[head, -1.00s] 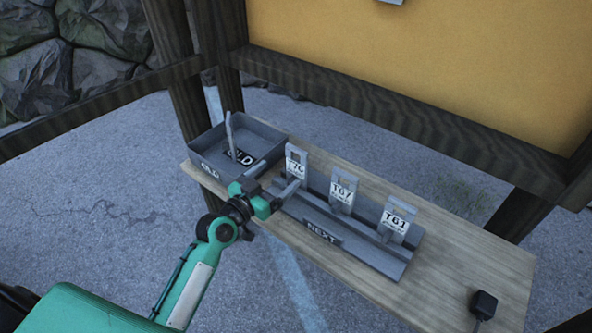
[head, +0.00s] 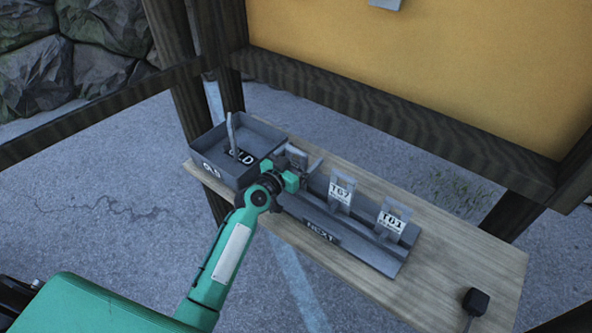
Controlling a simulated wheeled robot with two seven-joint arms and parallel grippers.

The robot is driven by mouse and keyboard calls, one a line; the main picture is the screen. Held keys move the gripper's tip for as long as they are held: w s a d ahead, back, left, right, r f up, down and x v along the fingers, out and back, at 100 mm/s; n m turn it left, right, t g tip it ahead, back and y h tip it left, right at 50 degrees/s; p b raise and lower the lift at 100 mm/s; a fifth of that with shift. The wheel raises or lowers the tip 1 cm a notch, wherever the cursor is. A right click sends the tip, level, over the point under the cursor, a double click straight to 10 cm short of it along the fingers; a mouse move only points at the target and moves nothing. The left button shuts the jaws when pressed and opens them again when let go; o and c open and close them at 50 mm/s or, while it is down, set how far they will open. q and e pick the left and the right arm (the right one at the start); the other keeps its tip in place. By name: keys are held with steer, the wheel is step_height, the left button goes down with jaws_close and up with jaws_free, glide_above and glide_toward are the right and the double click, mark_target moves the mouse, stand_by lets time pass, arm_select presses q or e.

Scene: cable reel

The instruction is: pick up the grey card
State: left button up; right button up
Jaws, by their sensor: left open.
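Three grey cards with white labels stand in a grey rack marked NEXT (head: 322,231). The leftmost card (head: 297,153) is partly hidden by my left gripper (head: 299,165), and its label cannot be read now. My left gripper is open at this card, with a finger showing on either side of it; whether they touch it cannot be told. The middle card (head: 341,193) reads T67 and the right card (head: 393,218) reads T61. My right gripper is not in view.
A grey tray marked OLD (head: 208,167) stands at the table's left end, with a thin upright grey piece (head: 232,135) in it. A small black box (head: 476,301) sits at the right of the wooden table (head: 450,265). Dark wooden posts and a rail stand behind.

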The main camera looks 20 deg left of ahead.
arm_select(q)
steer(key=c, duration=1.1)
steer(key=shift+r, duration=0.1)
step_height(320, 180, up, 20)
steer(key=shift+b, duration=0.3)
